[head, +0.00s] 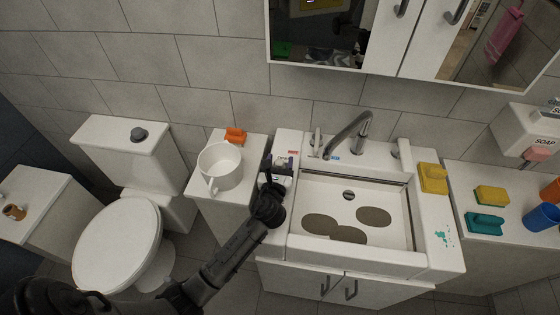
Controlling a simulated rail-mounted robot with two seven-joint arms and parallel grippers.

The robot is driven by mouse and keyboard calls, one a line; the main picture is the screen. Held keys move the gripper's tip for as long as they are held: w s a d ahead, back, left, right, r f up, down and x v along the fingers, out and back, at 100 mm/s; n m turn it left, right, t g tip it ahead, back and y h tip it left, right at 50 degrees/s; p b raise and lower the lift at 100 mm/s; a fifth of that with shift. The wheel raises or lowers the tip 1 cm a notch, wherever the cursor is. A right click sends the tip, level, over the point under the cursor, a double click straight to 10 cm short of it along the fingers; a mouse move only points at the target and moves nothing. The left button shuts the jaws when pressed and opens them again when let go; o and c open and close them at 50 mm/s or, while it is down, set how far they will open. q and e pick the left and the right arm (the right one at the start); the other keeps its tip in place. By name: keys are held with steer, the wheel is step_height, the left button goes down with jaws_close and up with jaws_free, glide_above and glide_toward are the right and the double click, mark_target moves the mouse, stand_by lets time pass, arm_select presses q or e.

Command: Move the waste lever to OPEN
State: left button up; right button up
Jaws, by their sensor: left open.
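A white sink (420,262) has a dark curved faucet (352,130) at its back. My left gripper (280,162) is open at the sink's left edge, over a small panel with dark and light markings. The gripper covers part of that panel, and I cannot make out the waste lever or its position. I cannot tell whether the fingers touch anything. The basin holds a drain (348,195) and several brown round patches. My right gripper is not in view.
A white mug (220,167) and an orange item (235,136) stand on the counter just left of my gripper. Yellow sponges (433,178), a teal item (485,223) and a blue cup (541,218) are at the right. A toilet (118,243) is at left.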

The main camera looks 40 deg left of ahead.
arm_select(q)
steer(key=shift+w+a, duration=0.15)
steer(key=shift+w, duration=0.1)
jaws_close()
stand_by(0.5)
